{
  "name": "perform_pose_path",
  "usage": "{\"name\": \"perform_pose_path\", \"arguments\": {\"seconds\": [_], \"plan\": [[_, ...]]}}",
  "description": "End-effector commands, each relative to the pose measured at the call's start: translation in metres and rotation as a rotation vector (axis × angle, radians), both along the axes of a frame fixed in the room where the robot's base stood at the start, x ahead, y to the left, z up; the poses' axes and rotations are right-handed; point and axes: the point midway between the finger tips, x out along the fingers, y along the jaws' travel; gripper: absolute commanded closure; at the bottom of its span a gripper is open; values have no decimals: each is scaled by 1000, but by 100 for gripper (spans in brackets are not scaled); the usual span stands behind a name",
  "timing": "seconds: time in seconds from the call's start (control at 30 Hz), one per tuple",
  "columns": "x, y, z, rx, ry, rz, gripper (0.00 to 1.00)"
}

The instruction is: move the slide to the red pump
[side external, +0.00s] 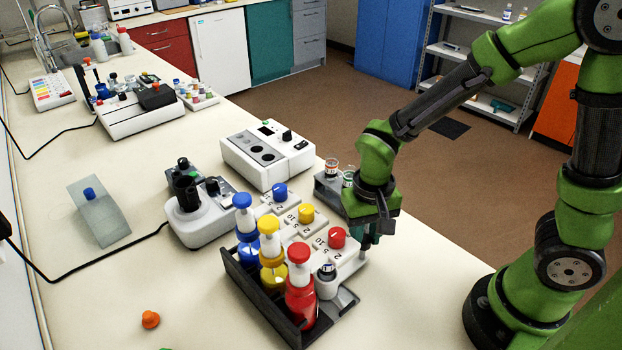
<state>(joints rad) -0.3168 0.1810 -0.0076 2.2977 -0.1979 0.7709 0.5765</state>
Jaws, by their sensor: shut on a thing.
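The red pump (301,296) is a red bottle with a white and red top, at the near end of a row in a black tray (262,300). The yellow pump (271,255) and blue pump (245,222) stand behind it. A small white cylinder with a dark top (327,282) stands just right of the red pump. My gripper (371,238) is low beside the right end of the white dial unit (350,262), shut on a dark teal piece. My wrist and fingers hide most of that piece, and I cannot tell whether it is the slide.
Blue, yellow and red dials (337,238) top the dial unit. A grey vial rack (328,187) is close behind my wrist. A white instrument (267,155) and a joystick base (205,215) stand farther back. An orange knob (150,319) lies on the clear front bench.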

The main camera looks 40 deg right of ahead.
Motion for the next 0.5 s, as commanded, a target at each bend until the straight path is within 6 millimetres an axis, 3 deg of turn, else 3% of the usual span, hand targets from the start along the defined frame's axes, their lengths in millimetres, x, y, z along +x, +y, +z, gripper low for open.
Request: {"name": "perform_pose_path", "arguments": {"seconds": [0.2, 0.5], "plan": [[-16, 0, 1, 1, -3, -2, 100], [-22, 0, 1, 0, 2, -3, 100]]}}
